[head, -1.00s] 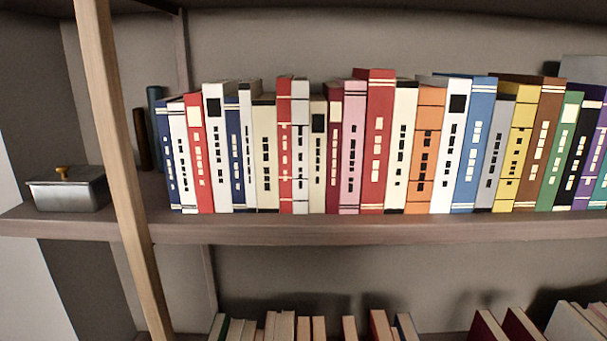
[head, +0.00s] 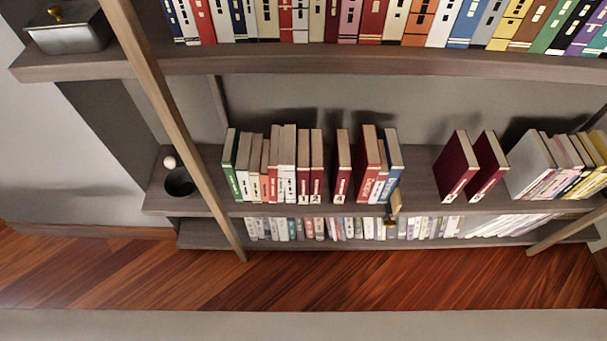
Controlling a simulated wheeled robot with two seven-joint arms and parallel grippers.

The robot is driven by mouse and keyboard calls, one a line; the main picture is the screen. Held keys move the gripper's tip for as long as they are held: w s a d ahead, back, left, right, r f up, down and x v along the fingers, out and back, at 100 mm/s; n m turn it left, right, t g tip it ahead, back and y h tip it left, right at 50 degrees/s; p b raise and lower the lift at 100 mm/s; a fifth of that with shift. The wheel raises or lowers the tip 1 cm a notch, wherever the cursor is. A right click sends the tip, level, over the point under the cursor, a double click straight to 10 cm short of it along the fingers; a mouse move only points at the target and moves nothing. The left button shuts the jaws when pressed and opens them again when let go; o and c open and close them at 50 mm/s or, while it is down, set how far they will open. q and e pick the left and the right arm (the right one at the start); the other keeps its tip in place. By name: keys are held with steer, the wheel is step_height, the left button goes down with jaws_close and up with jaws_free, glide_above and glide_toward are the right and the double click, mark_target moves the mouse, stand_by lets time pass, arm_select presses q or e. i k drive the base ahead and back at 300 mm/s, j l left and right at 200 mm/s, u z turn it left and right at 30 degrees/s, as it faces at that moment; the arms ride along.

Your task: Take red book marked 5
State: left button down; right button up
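Several red and dark red books stand on the middle shelf in the head view. Two thin dark red books (head: 310,168) stand side by side, with another dark red book (head: 342,168) alone to their right. A brighter red book (head: 370,165) stands near a blue one. Two wider maroon books (head: 457,168) lean to the right of a gap. Small white marks show low on several spines, but they are too small to read surely, so I cannot tell which is marked 5.
The upper shelf (head: 300,62) holds a packed row of colourful books. A metal box (head: 68,30) stands at its left. A slanted wooden post (head: 165,110) crosses the left side. A black cup (head: 180,182) sits on the middle shelf. The wooden floor (head: 200,275) in front is clear.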

mark_target(493, 162)
steer(key=z, duration=1.4)
